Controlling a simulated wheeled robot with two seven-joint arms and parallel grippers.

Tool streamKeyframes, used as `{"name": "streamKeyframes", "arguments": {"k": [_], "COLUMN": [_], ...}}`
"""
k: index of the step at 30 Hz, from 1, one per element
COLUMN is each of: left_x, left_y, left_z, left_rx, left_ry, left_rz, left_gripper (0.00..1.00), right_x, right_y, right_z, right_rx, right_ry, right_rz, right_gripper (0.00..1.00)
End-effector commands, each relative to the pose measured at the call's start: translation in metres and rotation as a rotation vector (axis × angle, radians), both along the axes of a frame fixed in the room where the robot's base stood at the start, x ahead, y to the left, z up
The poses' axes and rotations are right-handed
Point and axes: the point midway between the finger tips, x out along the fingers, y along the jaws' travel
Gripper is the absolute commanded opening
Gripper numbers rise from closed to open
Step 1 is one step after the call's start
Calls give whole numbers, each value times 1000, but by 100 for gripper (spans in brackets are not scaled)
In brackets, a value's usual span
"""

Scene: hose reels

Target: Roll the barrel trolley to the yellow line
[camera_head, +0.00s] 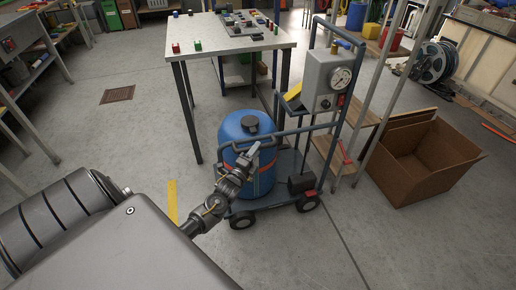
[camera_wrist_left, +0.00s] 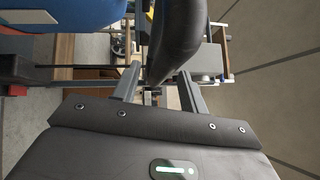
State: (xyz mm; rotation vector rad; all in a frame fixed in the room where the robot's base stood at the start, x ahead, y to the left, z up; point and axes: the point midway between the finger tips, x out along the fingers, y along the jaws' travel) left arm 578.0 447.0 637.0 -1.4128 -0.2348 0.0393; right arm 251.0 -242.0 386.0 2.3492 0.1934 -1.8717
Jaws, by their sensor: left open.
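The barrel trolley (camera_head: 278,205) stands on the floor in the middle of the head view. It carries an upright blue barrel (camera_head: 236,130) with a dark cap and an orange strap, and a grey gauge box (camera_head: 327,80) on its tall frame. A yellow line (camera_head: 172,202) lies on the floor left of the trolley, partly hidden by my arm. My left gripper (camera_head: 257,150) is open at the trolley's low handle bar, in front of the barrel. In the left wrist view a dark bar (camera_wrist_left: 178,40) reaches between the open fingers (camera_wrist_left: 157,90); contact is unclear. My right gripper is out of view.
A white-topped table (camera_head: 225,36) with small coloured blocks stands behind the trolley. A wooden shelf rack (camera_head: 352,120) and an open cardboard box (camera_head: 425,160) are close on the right. A floor grate (camera_head: 117,94) lies at the left, with bare floor around it.

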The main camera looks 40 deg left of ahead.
Motion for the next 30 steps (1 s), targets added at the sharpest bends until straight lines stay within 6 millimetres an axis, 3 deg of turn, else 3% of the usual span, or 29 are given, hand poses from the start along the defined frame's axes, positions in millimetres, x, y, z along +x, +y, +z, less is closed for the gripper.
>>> {"name": "streamKeyframes", "arguments": {"k": [6, 17, 26, 30], "left_x": [22, 25, 25, 25], "left_y": [4, 4, 4, 4], "left_z": [3, 3, 3, 3], "left_rx": [0, -1, -1, -1], "left_ry": [0, 1, 1, 1], "left_rz": [1, 0, 0, 0], "left_gripper": [43, 42, 3, 0], "right_x": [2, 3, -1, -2], "right_y": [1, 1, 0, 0], "right_z": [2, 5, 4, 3], "right_rx": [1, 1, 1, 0], "right_ry": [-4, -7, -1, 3], "right_rz": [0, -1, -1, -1], "right_gripper": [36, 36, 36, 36]}}
